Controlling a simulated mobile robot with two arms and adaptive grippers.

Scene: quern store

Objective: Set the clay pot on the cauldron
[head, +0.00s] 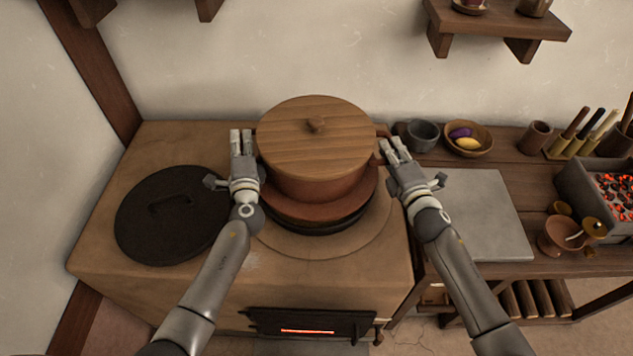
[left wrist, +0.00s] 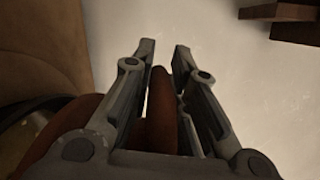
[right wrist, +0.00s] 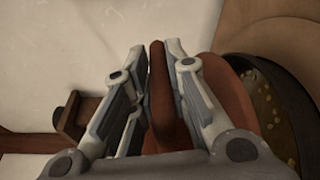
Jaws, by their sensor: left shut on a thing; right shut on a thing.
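The clay pot (head: 312,189) is reddish brown, with a round wooden lid (head: 318,140) on top. It is upright over the dark cauldron (head: 318,226) in the stove top. The cauldron's front rim shows below the pot; the right wrist view shows its dark rim (right wrist: 264,72) and specks inside, so the pot seems held above it. My left gripper (head: 241,140) is shut on the pot's left handle, which also shows in the left wrist view (left wrist: 161,115). My right gripper (head: 394,150) is shut on the right handle, seen in the right wrist view (right wrist: 158,85).
A black round lid (head: 170,220) lies on the clay stove (head: 130,155) at left. A grey bowl (head: 420,134), a wooden bowl (head: 480,148) and a grey slab (head: 485,215) are on the right-hand bench. A wall shelf (head: 500,22) hangs at upper right.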

